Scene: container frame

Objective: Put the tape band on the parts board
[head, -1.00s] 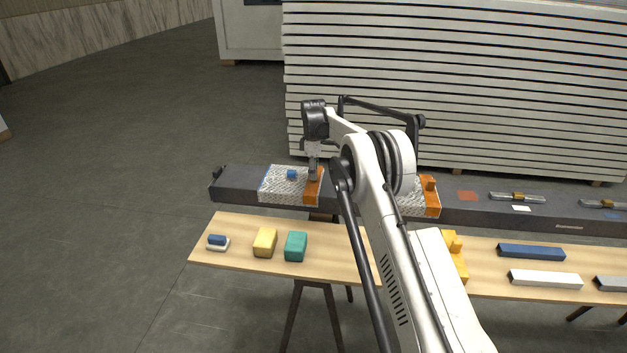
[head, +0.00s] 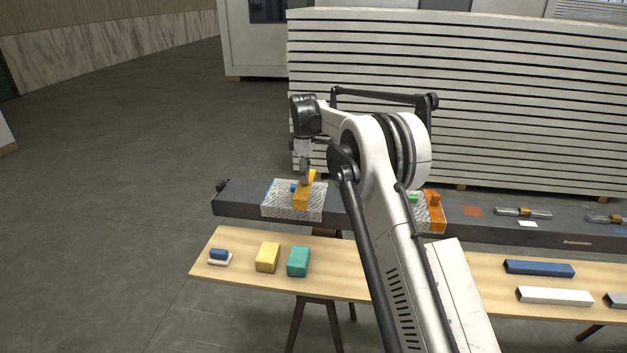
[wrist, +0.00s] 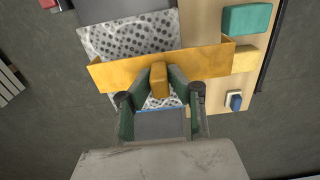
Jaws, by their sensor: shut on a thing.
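The tape band, an orange-yellow strip with a raised knob (head: 303,195), is held by my gripper (head: 305,174) over the left silver perforated patch on the dark beam. In the wrist view the band (wrist: 110,75) spans crosswise, and the fingers of my gripper (wrist: 160,78) are shut on its knob. The band appears lifted above the patch; the exact gap is unclear. The parts board appears to be the long light-wood board (head: 335,285) on trestles in front of the beam.
On the board's left are a small blue-and-white piece (head: 219,257), a yellow block (head: 267,257) and a teal block (head: 299,261). A blue bar (head: 540,268) and a white bar (head: 556,296) lie right. Another orange band (head: 436,212) is on the dark beam (head: 238,204). My arm hides the board's middle.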

